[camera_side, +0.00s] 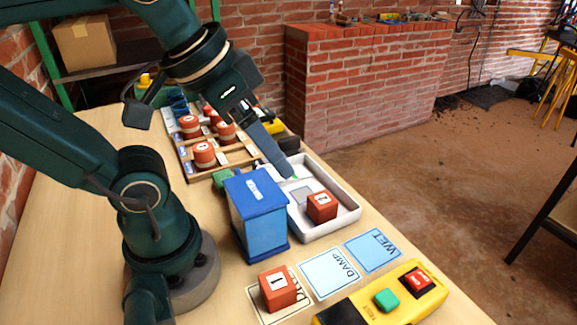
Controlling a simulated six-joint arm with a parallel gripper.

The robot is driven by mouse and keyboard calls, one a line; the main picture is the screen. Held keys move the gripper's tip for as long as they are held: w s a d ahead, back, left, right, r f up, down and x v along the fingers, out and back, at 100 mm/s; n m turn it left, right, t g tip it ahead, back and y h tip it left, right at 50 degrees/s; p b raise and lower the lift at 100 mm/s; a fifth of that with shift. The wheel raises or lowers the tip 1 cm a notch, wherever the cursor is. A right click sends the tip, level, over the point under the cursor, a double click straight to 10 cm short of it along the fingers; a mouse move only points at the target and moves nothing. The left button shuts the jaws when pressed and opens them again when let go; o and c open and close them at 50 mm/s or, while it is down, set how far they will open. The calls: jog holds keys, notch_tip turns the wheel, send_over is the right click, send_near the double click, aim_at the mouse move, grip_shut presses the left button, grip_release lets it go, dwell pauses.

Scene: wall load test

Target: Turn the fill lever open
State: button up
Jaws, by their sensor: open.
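My gripper (284,166) reaches down from the upper left, its dark fingers over the far end of a white tray (343,222). It is open and holds nothing that I can see. A blue box (258,216) with a small label on its lid stands in front of and left of the fingers. A small green part (222,179) shows behind the box's left edge. I cannot tell whether it is the fill lever, or how the lever is set. A red block marked 2 (321,207) sits in the tray, right of the fingertips.
A red block marked 1 (278,289) rests on a card at the front, beside the DAMP card (329,272) and WET card (373,250). A yellow button box (390,297) stands at front right. A wooden rack (222,158) holds several red round pieces behind.

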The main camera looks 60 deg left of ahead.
jog(key=w+a+r+g+y, duration=0.1)
jog(key=w+a+g, duration=0.15)
jog(key=a, duration=0.55)
jog(key=g+h, duration=0.1)
jog(key=g, duration=0.2)
send_over(239, 168)
jog(key=d, duration=0.2)
jog(key=f, duration=1.4)
jog(key=shift+s+f, duration=0.25)
jog(key=c, duration=1.1)
